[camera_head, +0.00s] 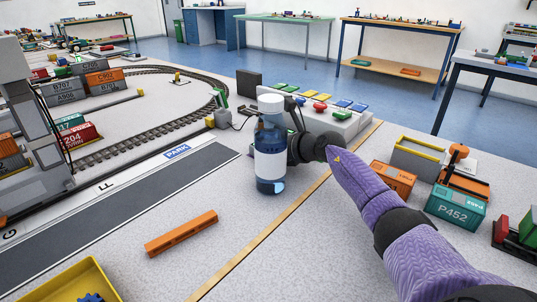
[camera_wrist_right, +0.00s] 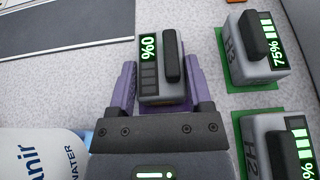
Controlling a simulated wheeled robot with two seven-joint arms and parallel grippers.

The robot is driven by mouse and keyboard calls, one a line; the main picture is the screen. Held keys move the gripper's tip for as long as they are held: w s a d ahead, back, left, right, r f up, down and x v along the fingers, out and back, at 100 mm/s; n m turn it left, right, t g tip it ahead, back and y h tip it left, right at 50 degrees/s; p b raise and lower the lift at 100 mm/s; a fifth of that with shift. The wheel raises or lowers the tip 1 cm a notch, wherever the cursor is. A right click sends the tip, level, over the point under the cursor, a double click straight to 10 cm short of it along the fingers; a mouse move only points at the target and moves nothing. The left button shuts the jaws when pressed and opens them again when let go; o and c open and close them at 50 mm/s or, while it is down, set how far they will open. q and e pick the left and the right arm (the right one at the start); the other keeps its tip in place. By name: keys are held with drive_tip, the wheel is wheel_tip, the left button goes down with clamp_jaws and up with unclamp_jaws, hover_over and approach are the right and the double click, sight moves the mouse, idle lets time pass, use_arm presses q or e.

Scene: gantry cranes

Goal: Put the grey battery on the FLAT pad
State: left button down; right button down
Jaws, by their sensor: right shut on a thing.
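The grey battery (camera_wrist_right: 160,97), with a 0% display and a black handle, sits between the purple fingers of my right gripper (camera_wrist_right: 160,75) in the right wrist view. The gripper is shut on it. Two more grey batteries, a 75% one (camera_wrist_right: 258,52) and a nearer one (camera_wrist_right: 272,142), stand on green pads to its right. In the head view my right arm reaches in from the right; its gripper and the held battery are largely hidden behind the bottle. I cannot make out a pad marked FLAT. My left gripper is not in view.
A water bottle (camera_head: 270,160) stands upright close beside my right gripper. An orange beam (camera_head: 181,233) and a yellow tray (camera_head: 70,272) lie at front left. A grey console (camera_head: 335,122) with coloured buttons is behind. Containers (camera_head: 455,207) stand right of my arm.

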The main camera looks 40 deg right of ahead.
unclamp_jaws()
drive_tip(key=shift+s+r+p, duration=0.25)
drive_tip(key=shift+s+p, duration=0.05)
drive_tip(key=p+v, duration=0.6)
drive_tip(key=v, duration=0.4)
drive_tip(key=shift+s+r, duration=0.15)
drive_tip(key=shift+r, duration=0.1)
use_arm(q)
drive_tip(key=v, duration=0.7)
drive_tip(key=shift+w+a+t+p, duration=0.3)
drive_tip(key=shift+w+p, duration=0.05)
drive_tip(key=shift+p, duration=0.05)
use_arm(e)
drive_tip(key=shift+s, duration=0.5)
